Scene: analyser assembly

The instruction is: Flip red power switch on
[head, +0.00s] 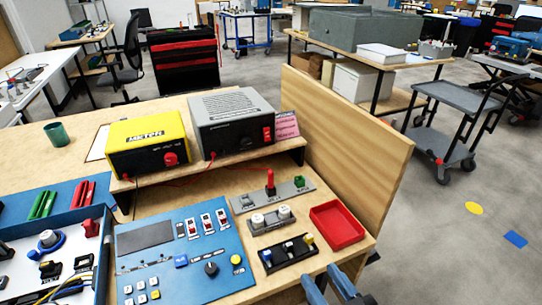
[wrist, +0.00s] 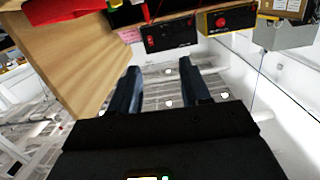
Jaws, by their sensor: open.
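A red switch (head: 267,133) sits at the right end of the front of a grey box (head: 232,108), on a raised wooden shelf. Its on or off position is too small to tell. In the wrist view, which looks upside down, the box's dark front shows a red switch (wrist: 154,41). My gripper (head: 330,284) has blue fingers and is at the bottom of the head view, in front of the bench's right corner and well apart from the box. In the wrist view my gripper (wrist: 158,75) is open, with nothing between its fingers.
A yellow meter box (head: 147,142) stands left of the grey box. A red lever (head: 270,183), a red tray (head: 337,226) and a blue control panel (head: 180,250) lie in front of the shelf. A tall wooden partition (head: 345,150) bounds the right side.

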